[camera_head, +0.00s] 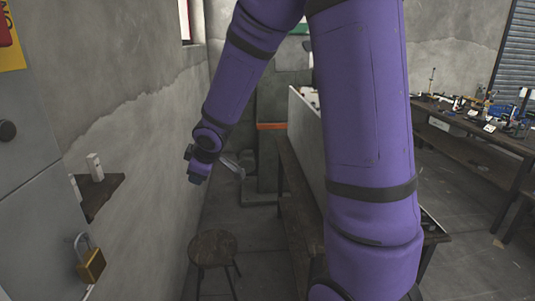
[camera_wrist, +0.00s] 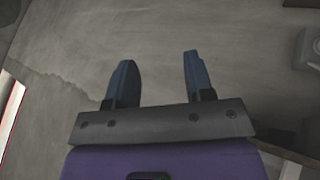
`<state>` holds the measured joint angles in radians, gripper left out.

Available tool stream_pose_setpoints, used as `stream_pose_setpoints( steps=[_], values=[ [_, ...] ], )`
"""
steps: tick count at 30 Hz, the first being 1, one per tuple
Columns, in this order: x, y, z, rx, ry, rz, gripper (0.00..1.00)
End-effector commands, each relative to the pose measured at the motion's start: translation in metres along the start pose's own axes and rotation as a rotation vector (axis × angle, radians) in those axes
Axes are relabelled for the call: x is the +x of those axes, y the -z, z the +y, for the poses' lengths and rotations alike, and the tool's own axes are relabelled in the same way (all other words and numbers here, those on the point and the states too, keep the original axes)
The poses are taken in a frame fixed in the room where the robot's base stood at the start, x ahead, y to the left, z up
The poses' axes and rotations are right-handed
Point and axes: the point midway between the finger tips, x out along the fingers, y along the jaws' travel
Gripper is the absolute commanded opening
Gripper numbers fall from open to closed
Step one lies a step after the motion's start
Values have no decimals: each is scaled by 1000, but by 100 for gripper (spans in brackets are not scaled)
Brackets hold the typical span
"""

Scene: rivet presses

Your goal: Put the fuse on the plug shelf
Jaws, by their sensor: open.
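My gripper (camera_wrist: 158,60) is open in the wrist view, with two dark blue fingers apart and nothing between them. In the head view the end of my arm hangs beside the left wall, above the stool, and its fingers are too small to make out. A small dark wooden shelf (camera_head: 104,190) is fixed to the left wall. A small pale upright block (camera_head: 95,167) stands on it, left of and apart from my gripper. I cannot tell whether this block is the fuse or a plug. No other fuse can be made out.
A round wooden stool (camera_head: 213,247) stands below my arm. A grey cabinet (camera_head: 35,200) with a brass padlock (camera_head: 90,264) is at the near left. A cluttered workbench (camera_head: 470,124) is at the right. My arm hides much of the middle.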

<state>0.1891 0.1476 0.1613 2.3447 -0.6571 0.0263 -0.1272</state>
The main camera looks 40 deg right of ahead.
Motion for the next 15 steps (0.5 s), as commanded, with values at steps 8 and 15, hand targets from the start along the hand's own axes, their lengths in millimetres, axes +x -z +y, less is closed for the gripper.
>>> stream_pose_setpoints(
  steps=[8, 15],
  values=[
    [-104, -15, 2, 205, -95, -92, 48],
    [-183, -40, -20, 404, -104, -138, 48]
  ],
)
